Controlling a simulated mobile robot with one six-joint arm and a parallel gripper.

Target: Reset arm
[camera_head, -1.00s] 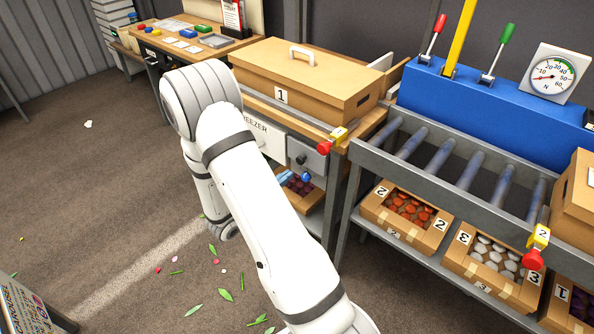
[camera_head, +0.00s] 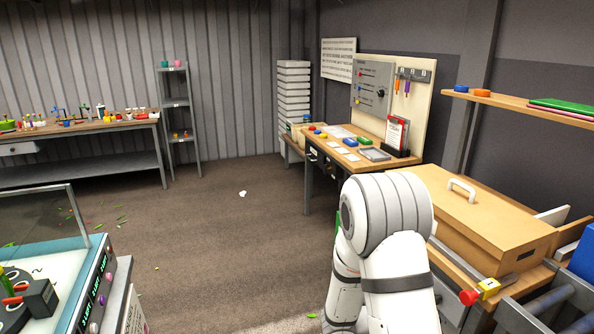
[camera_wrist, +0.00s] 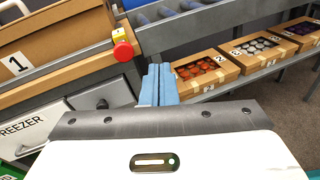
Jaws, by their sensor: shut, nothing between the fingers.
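My gripper (camera_wrist: 157,85) shows in the wrist view with its two blue fingers pressed together and nothing between them. It points towards the gap between the freezer bench and the roller conveyor, and its fingertips overlap the left edge of a box of red-orange items in the picture. I cannot tell if it touches anything. In the head view my white arm stands in front of the bench with the large cardboard box (camera_head: 490,222), and the gripper itself is out of that view.
Boxes of red-orange (camera_wrist: 206,70) and white items (camera_wrist: 256,48) lie on the lower shelf. In the head view the middle floor (camera_head: 230,230) is mostly clear; a glass-fronted machine (camera_head: 95,290) stands at lower left.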

